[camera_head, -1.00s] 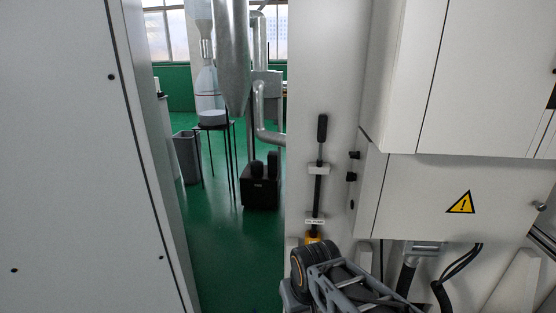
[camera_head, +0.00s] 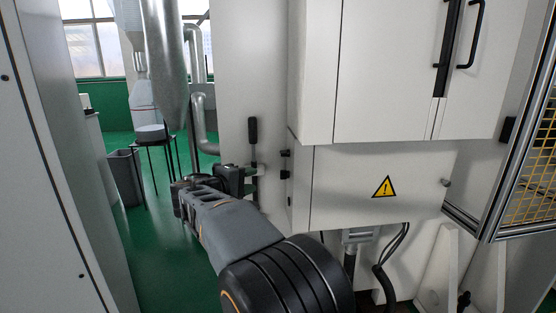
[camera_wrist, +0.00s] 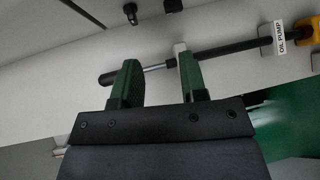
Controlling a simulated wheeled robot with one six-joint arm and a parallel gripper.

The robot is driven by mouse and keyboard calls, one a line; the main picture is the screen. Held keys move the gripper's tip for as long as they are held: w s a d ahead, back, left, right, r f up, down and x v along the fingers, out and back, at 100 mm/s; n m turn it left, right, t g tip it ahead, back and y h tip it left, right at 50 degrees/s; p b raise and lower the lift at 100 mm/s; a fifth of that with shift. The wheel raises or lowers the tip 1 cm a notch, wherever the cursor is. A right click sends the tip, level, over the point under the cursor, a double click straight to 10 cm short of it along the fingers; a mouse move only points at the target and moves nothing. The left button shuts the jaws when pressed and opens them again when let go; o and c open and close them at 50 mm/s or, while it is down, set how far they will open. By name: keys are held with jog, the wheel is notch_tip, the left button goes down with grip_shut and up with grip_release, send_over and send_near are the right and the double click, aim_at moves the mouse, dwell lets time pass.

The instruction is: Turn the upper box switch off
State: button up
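Two small black knobs, one above the other, stick out of the side of the lower white box; the upper knob (camera_head: 285,153) is just above the lower knob (camera_head: 285,174). They look like switches; their setting is too small to read. Two dark knobs (camera_wrist: 130,10) also show at the top of the wrist view. My gripper (camera_head: 250,180) is left of and slightly below the knobs, apart from them. In the wrist view my gripper (camera_wrist: 158,78) has its green-padded fingers apart, with the lever's rod behind the gap; I see nothing held.
A black-handled lever (camera_head: 253,135) stands upright on the white panel; its label (camera_wrist: 278,33) reads "OIL PUMP". A larger white cabinet (camera_head: 390,70) overhangs the lower box (camera_head: 350,180). A grey panel (camera_head: 60,170) borders the left; green floor (camera_head: 160,240) lies between.

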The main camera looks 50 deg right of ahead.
aim_at(281, 154)
jog(key=w+d+r+h, duration=0.1)
jog(key=w+d+r, duration=0.1)
jog(key=d, duration=1.3)
jog(key=shift+w+r+h, duration=0.2)
jog(key=shift+r+h, duration=0.1)
jog(key=shift+h, duration=0.1)
jog(key=shift+c, duration=0.2)
grip_shut()
